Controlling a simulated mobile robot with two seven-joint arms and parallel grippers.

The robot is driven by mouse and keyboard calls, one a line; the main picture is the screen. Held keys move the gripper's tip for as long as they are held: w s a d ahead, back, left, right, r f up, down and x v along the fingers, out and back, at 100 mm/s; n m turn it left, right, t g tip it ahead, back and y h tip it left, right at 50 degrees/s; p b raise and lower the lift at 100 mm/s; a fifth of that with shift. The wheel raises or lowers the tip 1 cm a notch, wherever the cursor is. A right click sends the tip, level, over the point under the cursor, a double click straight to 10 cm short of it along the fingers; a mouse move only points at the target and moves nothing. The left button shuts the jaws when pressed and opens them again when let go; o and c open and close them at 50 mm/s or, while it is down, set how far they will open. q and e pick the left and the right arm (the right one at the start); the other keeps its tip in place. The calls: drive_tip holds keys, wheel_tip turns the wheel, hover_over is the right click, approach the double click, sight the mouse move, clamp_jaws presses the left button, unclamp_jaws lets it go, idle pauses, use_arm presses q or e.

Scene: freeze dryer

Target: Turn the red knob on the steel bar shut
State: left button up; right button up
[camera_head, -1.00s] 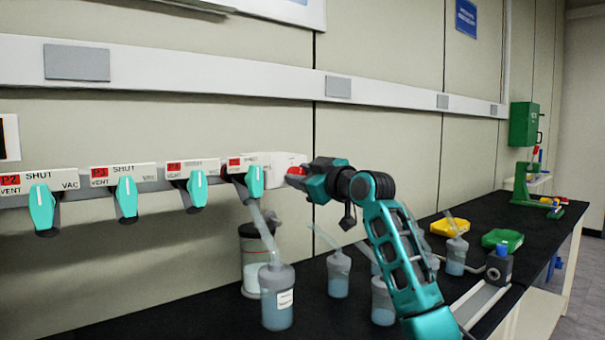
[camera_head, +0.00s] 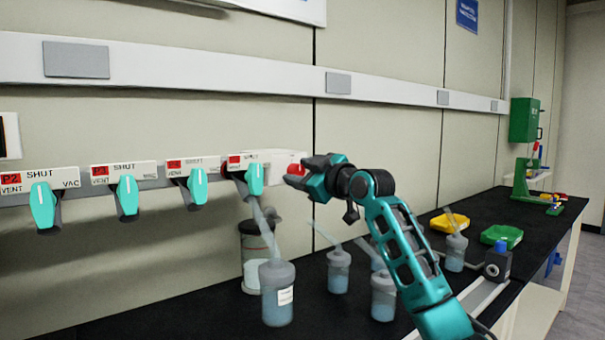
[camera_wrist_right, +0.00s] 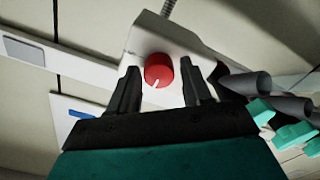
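The red knob (camera_head: 296,170) sits on the end of a white block (camera_head: 285,158) at the right end of the bar. In the right wrist view the red knob (camera_wrist_right: 158,68) is round, with a white pointer line slanting toward the lower left. My right gripper (camera_head: 308,171) is at the knob. In the wrist view its two dark fingers (camera_wrist_right: 160,76) stand apart, one on each side of the knob, with gaps showing between them and it. The right gripper is open and holds nothing. My left gripper is not in view.
Several teal valve handles (camera_head: 128,196) hang along the bar to the left, one close beside the knob. More flasks (camera_head: 338,273) stand on the black bench. Yellow and green trays (camera_head: 502,236) lie farther right.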

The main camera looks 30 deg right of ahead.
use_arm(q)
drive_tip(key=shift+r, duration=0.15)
use_arm(e)
drive_tip(key=shift+o, duration=0.9)
drive_tip(key=shift+s, duration=0.1)
use_arm(q)
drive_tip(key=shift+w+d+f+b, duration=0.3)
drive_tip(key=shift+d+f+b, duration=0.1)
drive_tip(key=shift+b, duration=0.55)
use_arm(e)
drive_tip(key=s+d, duration=0.1)
drive_tip(key=s, duration=1.1)
drive_tip(key=shift+s, duration=0.35)
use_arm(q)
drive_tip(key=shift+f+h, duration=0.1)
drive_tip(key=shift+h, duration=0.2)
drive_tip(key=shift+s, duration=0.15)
